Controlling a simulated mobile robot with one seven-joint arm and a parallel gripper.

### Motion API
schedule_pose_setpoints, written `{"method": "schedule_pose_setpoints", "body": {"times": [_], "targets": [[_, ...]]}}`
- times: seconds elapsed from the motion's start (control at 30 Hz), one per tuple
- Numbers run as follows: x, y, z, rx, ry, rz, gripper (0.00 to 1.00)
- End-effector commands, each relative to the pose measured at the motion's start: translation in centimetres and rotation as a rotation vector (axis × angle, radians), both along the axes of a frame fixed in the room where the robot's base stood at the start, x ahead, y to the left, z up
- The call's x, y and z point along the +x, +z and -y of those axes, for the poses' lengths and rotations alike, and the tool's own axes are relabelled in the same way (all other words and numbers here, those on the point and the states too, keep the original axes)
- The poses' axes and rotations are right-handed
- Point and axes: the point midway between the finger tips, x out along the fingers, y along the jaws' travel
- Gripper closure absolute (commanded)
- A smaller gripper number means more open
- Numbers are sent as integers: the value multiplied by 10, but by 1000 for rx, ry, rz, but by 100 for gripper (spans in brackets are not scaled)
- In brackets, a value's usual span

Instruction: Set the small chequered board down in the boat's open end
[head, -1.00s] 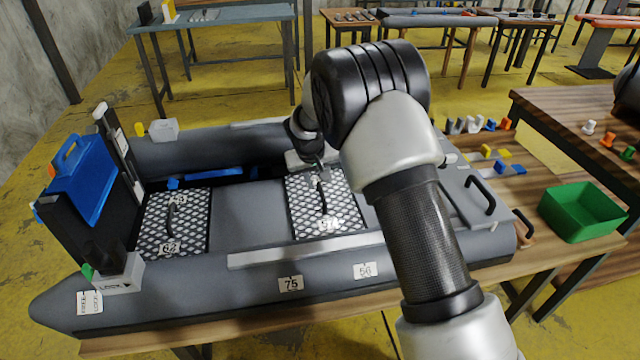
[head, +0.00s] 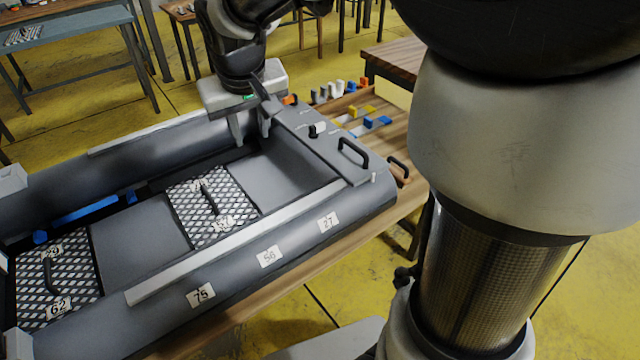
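A chequered board (head: 190,222) with a black handle and a number tag lies flat in the middle of the grey inflatable boat (head: 150,330). A second chequered board (head: 30,310), tagged 62, lies near the left of the picture, also with a black handle. Grey floor (head: 290,170) shows bare between the middle board and the console at the right end. My gripper (head: 252,135) hangs over the boat's far tube, up and right of the middle board, apart from it. Its two fingers are spread, with nothing visible between them.
The console (head: 325,145) has a black grab handle. A wooden table edge (head: 405,205) and small coloured pieces (head: 370,122) lie beyond it. A small chequered item (head: 22,36) lies on the blue bench (head: 75,27) at back left. My arm hides the right side.

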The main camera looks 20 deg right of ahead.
Motion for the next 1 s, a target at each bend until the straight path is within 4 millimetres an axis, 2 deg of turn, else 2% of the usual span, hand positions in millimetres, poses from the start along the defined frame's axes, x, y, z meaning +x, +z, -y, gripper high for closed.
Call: {"method": "schedule_pose_setpoints", "body": {"times": [0.03,0.1,0.2,0.3,0.4,0.5,0.6,1.0], "targets": [[-30,18,16,16,-20,15,69],[-69,31,31,32,-37,23,69],[-123,39,47,52,-60,35,69],[-167,38,56,66,-76,46,69],[-197,32,60,74,-86,55,69],[-214,27,61,80,-91,58,69],[-220,25,62,82,-92,59,69],[-220,25,62,83,-92,58,69]]}}
